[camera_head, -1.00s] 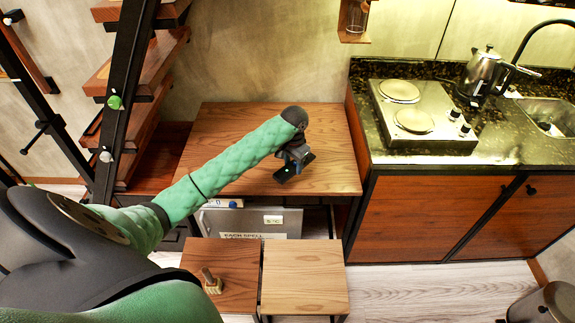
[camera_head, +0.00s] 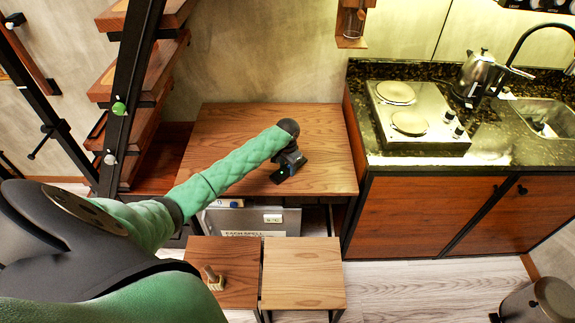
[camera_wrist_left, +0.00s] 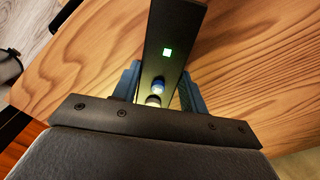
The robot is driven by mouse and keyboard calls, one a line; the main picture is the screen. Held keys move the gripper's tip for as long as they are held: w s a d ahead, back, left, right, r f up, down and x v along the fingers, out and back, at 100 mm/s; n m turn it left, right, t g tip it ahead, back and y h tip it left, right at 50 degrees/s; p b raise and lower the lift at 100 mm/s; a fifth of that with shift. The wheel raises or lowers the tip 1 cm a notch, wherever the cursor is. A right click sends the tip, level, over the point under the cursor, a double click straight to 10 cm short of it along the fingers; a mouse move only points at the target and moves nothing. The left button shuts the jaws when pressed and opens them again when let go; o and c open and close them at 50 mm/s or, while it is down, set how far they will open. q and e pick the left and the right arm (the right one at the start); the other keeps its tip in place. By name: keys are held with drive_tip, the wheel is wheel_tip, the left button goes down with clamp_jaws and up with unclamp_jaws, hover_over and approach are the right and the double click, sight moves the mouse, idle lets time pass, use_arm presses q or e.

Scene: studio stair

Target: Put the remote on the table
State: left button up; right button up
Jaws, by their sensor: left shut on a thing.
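The remote (camera_wrist_left: 172,45) is a dark flat bar with a lit green square and blue and pale buttons. In the left wrist view it sits between the blue fingers of my left gripper (camera_wrist_left: 158,88), which is shut on it. The wooden table (camera_head: 325,150) shows behind it in that view. In the head view my left gripper (camera_head: 281,173) is over the table's front right part; the remote is hard to make out there. I cannot tell whether the remote touches the tabletop. My right gripper is not in view.
Most of the tabletop is bare. Two small stools, one dark (camera_head: 232,265) with a small wooden item and one light (camera_head: 302,272), stand in front. A counter (camera_head: 440,157) with a hob rises at right, and stairs (camera_head: 140,95) stand at left.

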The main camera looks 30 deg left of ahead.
sight(288, 168)
use_arm(q)
drive_tip(key=shift+f, duration=0.1)
drive_tip(key=o, duration=1)
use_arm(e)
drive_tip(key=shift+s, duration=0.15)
use_arm(q)
drive_tip(key=shift+o, duration=0.2)
drive_tip(key=shift+r, duration=0.55)
wheel_tip(288, 168, up, 3)
drive_tip(key=shift+f+b, duration=0.1)
drive_tip(key=shift+b, duration=0.7)
wheel_tip(288, 168, up, 8)
drive_tip(key=b, duration=0.2)
drive_tip(key=shift+r, duration=0.2)
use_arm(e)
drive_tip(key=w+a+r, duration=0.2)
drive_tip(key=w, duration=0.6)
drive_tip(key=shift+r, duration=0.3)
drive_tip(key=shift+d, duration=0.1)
